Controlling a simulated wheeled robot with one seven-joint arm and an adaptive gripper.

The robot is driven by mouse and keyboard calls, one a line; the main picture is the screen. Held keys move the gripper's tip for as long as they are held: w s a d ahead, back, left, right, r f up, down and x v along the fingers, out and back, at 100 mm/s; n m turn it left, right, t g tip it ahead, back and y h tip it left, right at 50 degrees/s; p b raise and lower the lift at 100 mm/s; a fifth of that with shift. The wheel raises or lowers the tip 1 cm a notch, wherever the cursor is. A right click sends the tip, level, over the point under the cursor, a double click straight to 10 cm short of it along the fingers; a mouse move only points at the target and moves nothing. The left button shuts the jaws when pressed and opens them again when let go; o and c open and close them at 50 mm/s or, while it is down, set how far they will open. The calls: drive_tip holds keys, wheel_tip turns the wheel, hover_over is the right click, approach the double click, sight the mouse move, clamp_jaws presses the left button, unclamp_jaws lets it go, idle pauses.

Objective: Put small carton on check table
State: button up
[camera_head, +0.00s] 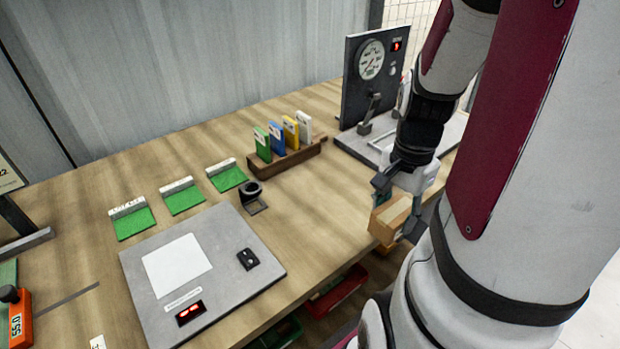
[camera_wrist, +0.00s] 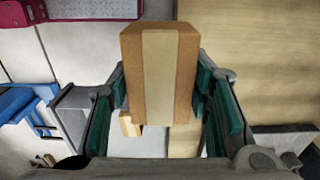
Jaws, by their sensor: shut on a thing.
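The small carton (camera_head: 389,218), brown with a pale tape strip, is held between the fingers of my gripper (camera_head: 398,209). In the head view it is at the right front edge of the wooden table (camera_head: 330,205); I cannot tell whether it touches the top. In the wrist view the carton (camera_wrist: 160,75) fills the middle, with the teal finger pads on both sides of it. The fingers hide part of its sides. No label in view names the check table, so I cannot be sure the wooden table is it.
A grey plate with a white pad (camera_head: 177,265) lies at the left front. Green-based pieces (camera_head: 182,196), a black ring holder (camera_head: 253,197) and a rack of coloured cards (camera_head: 285,155) stand behind it. A gauge stand (camera_head: 372,70) is at the back right. Bare wood lies between.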

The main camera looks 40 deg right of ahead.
drive_tip(key=w, duration=0.5)
drive_tip(key=w+f, duration=0.1)
drive_tip(key=w, duration=1)
drive_tip(key=shift+a+f+b, duration=0.1)
drive_tip(key=shift+f+b, duration=0.15)
drive_tip(key=shift+b, duration=0.05)
drive_tip(key=shift+f, duration=1.75)
drive_tip(key=shift+f, duration=0.2)
drive_tip(key=o, duration=1.2)
drive_tip(key=shift+c, duration=0.2)
drive_tip(key=shift+r, duration=0.1)
